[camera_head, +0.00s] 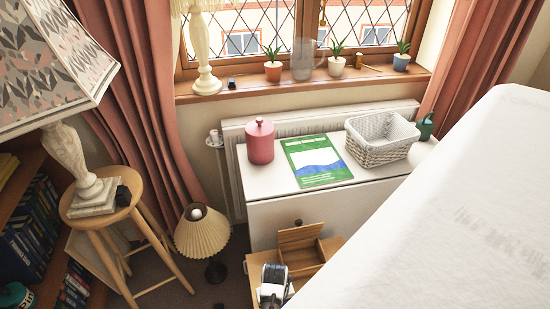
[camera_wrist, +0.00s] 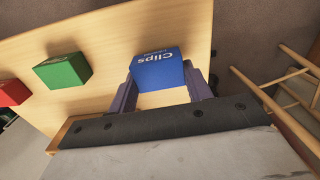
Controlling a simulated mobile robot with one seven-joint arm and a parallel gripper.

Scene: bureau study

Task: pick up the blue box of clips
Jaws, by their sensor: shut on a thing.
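The blue box of clips (camera_wrist: 158,70) shows in the wrist view, with "Clips" in white letters on its face. My gripper (camera_wrist: 161,84) is shut on it, one finger at each side. The box is over a pale wooden surface (camera_wrist: 120,30); I cannot tell whether it touches that surface or hangs a little above it. I cannot make out the blue box in the head view.
A green box (camera_wrist: 63,70) and a red box (camera_wrist: 12,92) are left of the blue one. Stool legs (camera_wrist: 290,72) stand to the right. In the head view, a white cabinet (camera_head: 280,210) carries a red canister (camera_head: 260,142), a green-blue booklet (camera_head: 315,160) and a basket (camera_head: 380,150).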

